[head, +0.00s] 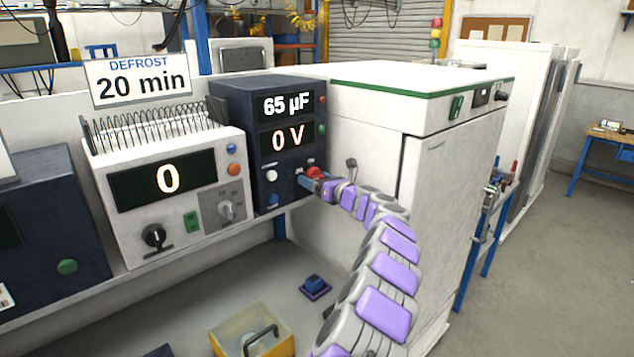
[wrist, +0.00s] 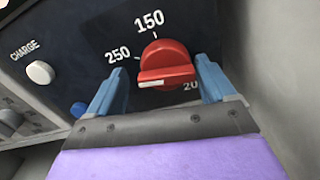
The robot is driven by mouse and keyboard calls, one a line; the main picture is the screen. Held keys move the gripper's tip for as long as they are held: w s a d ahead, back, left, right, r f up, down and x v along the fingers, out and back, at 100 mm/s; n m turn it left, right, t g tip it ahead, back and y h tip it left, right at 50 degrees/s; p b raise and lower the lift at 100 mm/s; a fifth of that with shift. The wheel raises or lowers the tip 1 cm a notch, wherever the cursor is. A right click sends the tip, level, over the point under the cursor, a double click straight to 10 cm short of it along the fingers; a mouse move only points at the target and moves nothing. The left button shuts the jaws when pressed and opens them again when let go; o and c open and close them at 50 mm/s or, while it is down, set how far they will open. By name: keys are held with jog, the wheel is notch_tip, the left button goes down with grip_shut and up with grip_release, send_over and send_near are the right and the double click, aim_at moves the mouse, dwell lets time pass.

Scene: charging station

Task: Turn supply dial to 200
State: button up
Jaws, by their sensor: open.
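The dark blue supply unit (head: 232,112) shows "65 µF" and "0 V" on its displays. Its red dial (wrist: 165,60) has a raised grip bar with a white mark at its left end. That mark points left, just below the "250" label. "150" is printed above the dial, and a label reading "20", its end covered by a finger, is at lower right. My gripper (wrist: 160,68) is open, with one blue finger on each side of the dial. I cannot tell whether the fingers touch it. In the head view, my gripper (head: 312,181) mostly covers the dial.
A white CHARGE button (wrist: 40,72) and a blue button (wrist: 78,109) are left of the dial. A white unit showing "0" (head: 165,180) stands to the left, under a "DEFROST 20 min" sign (head: 142,80). A white cabinet (head: 372,120) stands close on the right.

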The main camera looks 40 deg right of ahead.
jog(key=shift+d+f, duration=0.15)
jog(key=shift+d, duration=0.45)
jog(key=c, duration=0.3)
jog(key=shift+s, duration=0.1)
jog(key=shift+c, duration=0.7)
jog(key=shift+a, duration=0.25)
jog(key=c, duration=0.3)
jog(key=shift+c, duration=1.4)
